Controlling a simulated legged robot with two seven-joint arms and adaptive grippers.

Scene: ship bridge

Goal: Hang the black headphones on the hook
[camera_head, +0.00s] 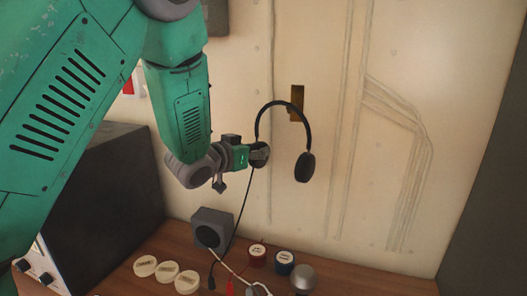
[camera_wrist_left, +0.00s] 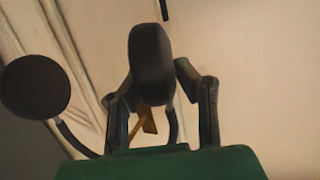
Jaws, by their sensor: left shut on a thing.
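The black headphones (camera_head: 278,104) are held up against the pale wall, with the headband arched on top and one ear cup (camera_head: 305,167) hanging free at the right. My left gripper (camera_head: 254,155) is shut on the other ear cup, which stands between the two fingers in the left wrist view (camera_wrist_left: 150,62). The free ear cup shows there at the left (camera_wrist_left: 36,87). The brass hook (camera_head: 298,91) is on the wall, and the headband crosses in front of it. Whether the band touches the hook cannot be told. A brass part (camera_wrist_left: 149,120) shows behind the held cup. My right gripper is not in view.
Below, a wooden desk (camera_head: 360,277) holds a dark grey box (camera_head: 212,229), several round cream pieces (camera_head: 166,272), a red and a blue round item, and a grey dome (camera_head: 302,278). A cable hangs from the held cup. A large dark box (camera_head: 105,190) stands at left.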

